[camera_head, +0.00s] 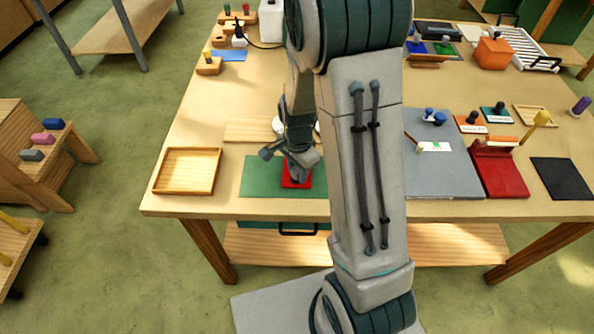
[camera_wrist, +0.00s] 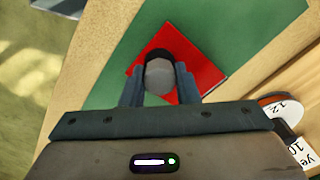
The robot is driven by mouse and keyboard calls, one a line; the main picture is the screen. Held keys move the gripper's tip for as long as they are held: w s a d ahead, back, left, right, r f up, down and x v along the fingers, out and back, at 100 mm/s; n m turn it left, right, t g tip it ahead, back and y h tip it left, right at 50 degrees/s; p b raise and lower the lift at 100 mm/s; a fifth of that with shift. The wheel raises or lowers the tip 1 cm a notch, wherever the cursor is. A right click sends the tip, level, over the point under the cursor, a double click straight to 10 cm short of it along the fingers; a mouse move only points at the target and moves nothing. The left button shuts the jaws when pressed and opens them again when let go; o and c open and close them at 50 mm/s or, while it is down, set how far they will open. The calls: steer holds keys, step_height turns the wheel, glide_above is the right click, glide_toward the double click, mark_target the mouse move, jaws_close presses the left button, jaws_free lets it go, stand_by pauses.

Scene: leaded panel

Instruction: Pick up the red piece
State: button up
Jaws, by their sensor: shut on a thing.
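The red piece (camera_head: 306,181) is a flat red square on the green mat (camera_head: 258,176) near the table's front edge. In the wrist view the red piece (camera_wrist: 207,76) lies under my gripper (camera_wrist: 160,88). My fingers are shut on the sides of a grey round-topped knob (camera_wrist: 159,76) with a dark lower part. The knob stands over the red square and hides its middle. I cannot tell whether it is fixed to the red piece. In the head view my gripper (camera_head: 297,173) points down at the red piece, and my arm hides part of the mat.
An empty wooden tray (camera_head: 187,171) lies left of the mat. A wooden board (camera_head: 248,129) lies behind it. Right of my arm are a grey plate (camera_head: 455,180), a red stand (camera_head: 500,175) and a black mat (camera_head: 562,178). A round label marked 12 (camera_wrist: 284,108) is close by.

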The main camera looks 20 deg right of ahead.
steer(key=shift+r, duration=0.4)
steer(key=r, duration=0.1)
steer(key=d+r+b, duration=0.1)
steer(key=r, duration=0.1)
steer(key=s+d+r+b, duration=0.1)
steer(key=d+r+b, duration=0.1)
steer(key=d+r, duration=0.4)
steer(key=d, duration=0.4)
steer(key=shift+d+r, duration=0.35)
steer(key=shift+s, duration=0.1)
